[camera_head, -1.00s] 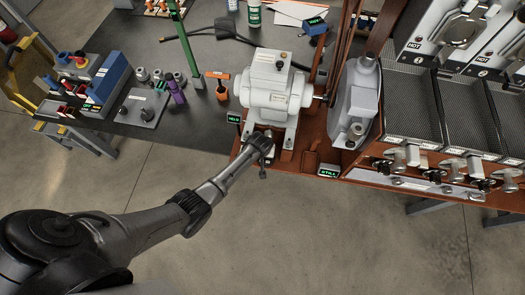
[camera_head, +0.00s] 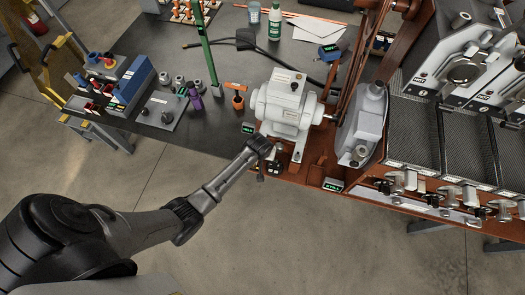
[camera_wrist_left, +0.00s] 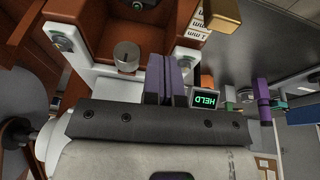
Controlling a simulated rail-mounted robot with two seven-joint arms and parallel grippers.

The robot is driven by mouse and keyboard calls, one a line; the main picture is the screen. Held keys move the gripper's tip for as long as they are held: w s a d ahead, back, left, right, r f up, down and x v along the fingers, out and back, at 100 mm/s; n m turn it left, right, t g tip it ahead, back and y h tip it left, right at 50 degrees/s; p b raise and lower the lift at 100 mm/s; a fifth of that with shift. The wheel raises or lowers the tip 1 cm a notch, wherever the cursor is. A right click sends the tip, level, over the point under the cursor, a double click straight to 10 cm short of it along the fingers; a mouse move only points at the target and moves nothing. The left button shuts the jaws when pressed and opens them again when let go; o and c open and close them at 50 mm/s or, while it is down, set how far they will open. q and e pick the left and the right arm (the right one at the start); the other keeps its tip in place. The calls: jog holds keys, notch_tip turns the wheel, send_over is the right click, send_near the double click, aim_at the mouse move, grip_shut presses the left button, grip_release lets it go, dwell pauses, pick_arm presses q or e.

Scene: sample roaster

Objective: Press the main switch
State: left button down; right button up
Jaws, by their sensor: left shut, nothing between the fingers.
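My left gripper (camera_head: 262,148) is at the front edge of the bench, in front of the grey motor (camera_head: 288,100) and its pale foot. In the left wrist view its two purple fingers (camera_wrist_left: 166,78) are together, with nothing between them. A short silver cylinder (camera_wrist_left: 127,55) stands on the pale foot just left of the fingers, apart from them in the picture. I cannot tell which part is the main switch; nothing in view is labelled so, and the gripper covers part of the foot in the head view. My right gripper is not in view.
A small sign reading HELD (camera_wrist_left: 205,99) is right of the fingers; it also shows in the head view (camera_head: 248,128). Another green-lit sign (camera_head: 333,185) is on the brown frame. Roaster trays (camera_head: 440,130) fill the right. Open floor (camera_head: 270,240) lies in front.

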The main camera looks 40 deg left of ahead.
pick_arm(q)
jog(key=shift+s+a+r, duration=0.1)
jog(key=shift+s+r, duration=0.1)
jog(key=shift+r, duration=0.25)
jog(key=shift+s+a+r, duration=0.1)
jog(key=shift+s+r, duration=0.05)
jog(key=shift+r, duration=0.25)
